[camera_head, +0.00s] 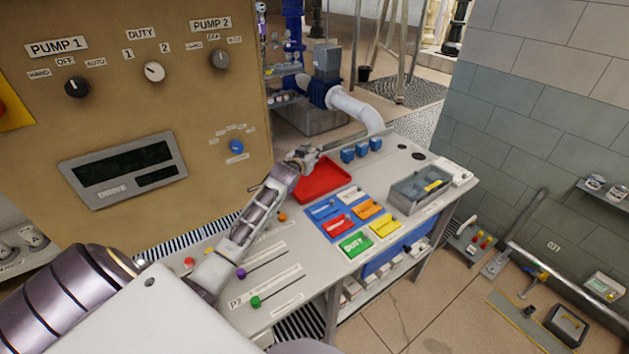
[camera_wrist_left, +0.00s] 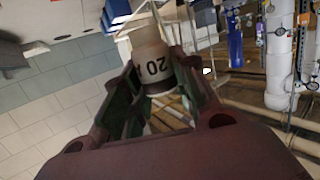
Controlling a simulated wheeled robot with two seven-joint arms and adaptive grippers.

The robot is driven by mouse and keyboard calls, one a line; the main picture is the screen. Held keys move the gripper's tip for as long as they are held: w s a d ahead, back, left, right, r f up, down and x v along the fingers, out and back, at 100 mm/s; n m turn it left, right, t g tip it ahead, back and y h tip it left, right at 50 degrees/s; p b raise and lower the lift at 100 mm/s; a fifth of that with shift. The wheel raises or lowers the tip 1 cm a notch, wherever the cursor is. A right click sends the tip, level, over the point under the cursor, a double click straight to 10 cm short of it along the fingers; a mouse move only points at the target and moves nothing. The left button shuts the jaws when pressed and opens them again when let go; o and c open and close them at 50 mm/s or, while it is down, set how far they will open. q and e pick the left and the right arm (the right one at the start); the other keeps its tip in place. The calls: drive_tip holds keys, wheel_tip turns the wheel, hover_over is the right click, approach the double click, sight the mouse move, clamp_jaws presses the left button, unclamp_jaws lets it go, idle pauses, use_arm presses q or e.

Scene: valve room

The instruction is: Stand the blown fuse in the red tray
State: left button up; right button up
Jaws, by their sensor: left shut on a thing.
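The red tray (camera_head: 325,183) lies on the grey bench beside the tan control panel, and no fuse shows in its visible part. My left gripper (camera_head: 305,157) is at the tray's far left edge, and the hand and arm cover part of that side. In the left wrist view my left gripper (camera_wrist_left: 155,95) is shut on a pale cylindrical fuse (camera_wrist_left: 153,58) marked "20" with a dark band. The fuse's far end is clear of the fingers. In the head view the fuse is too small to make out. My right gripper is not in view.
Blue blocks (camera_head: 361,149) stand behind the tray. A grey open box (camera_head: 420,188) is to the right. The control panel (camera_head: 130,120) rises close on the left. A white pipe (camera_head: 355,108) runs behind the bench.

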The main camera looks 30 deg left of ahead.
use_arm(q)
drive_tip(key=shift+f, duration=0.15)
wheel_tip(320, 180, down, 5)
drive_tip(key=shift+r, duration=0.1)
drive_tip(key=shift+f, duration=0.6)
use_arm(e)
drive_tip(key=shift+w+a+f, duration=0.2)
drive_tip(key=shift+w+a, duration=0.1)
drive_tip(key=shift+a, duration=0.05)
use_arm(q)
drive_tip(key=shift+f+b, duration=0.6)
drive_tip(key=shift+f, duration=0.25)
drive_tip(key=shift+f+b, duration=0.75)
drive_tip(key=shift+f, duration=0.3)
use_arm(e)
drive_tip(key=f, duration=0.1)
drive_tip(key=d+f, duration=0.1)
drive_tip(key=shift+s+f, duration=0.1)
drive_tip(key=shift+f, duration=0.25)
